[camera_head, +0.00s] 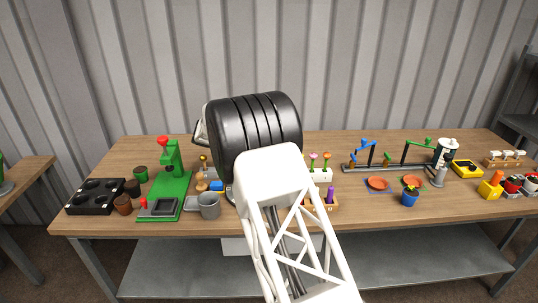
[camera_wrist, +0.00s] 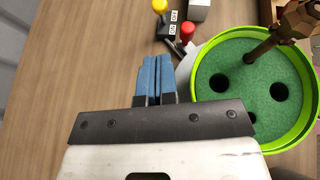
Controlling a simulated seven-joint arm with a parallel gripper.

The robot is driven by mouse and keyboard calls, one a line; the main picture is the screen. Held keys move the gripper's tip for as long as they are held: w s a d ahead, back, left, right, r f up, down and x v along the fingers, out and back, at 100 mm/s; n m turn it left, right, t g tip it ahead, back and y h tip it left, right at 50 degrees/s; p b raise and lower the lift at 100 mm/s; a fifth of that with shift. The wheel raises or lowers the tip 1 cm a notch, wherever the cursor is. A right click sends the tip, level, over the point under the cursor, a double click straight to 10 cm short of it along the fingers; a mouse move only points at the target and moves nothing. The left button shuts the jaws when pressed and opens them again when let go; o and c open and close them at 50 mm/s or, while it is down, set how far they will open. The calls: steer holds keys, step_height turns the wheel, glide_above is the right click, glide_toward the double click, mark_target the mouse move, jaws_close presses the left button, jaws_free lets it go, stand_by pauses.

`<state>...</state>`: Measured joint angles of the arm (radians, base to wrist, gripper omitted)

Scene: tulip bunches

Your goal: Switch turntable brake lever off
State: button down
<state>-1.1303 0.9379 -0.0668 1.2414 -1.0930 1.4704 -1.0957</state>
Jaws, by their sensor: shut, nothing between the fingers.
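In the wrist view, a lever with a red knob (camera_wrist: 187,28) stands on a dark mount beside a round lime-green container (camera_wrist: 200,70) with green foam inside. A lever with a yellow knob (camera_wrist: 160,6) stands to its left, by a black plate marked ON and OFF (camera_wrist: 173,24). I cannot tell for sure which is the turntable brake lever. My gripper (camera_wrist: 157,62) has its blue fingers together and empty, left of the container and short of both levers, apart from them. In the head view, my arm hides the gripper and this area.
The foam has several dark holes, and a brown stem-like object (camera_wrist: 285,30) rises over its far edge. A grey block (camera_wrist: 199,9) stands behind the levers. Bare tabletop (camera_wrist: 80,60) lies left of my fingers. In the head view, a grey cup (camera_head: 209,207) stands left of my arm.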

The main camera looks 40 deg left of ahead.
steer(key=shift+w+d, duration=0.1)
stand_by(0.3)
steer(key=x, duration=0.9)
steer(key=shift+w+d+f, duration=0.15)
steer(key=shift+w, duration=0.1)
steer(key=shift+w+d+r+g+y, duration=0.4)
steer(key=shift+g+y, duration=0.1)
stand_by(0.9)
steer(key=shift+w+d+r+m+g+y, duration=0.3)
steer(key=shift+w+d+r+g+y, duration=0.3)
steer(key=shift+w+d+g+y, duration=0.4)
steer(key=shift+w+d+r+g+y, duration=0.15)
steer(key=shift+w+d+g+y, duration=0.65)
steer(key=shift+w+d+g, duration=0.2)
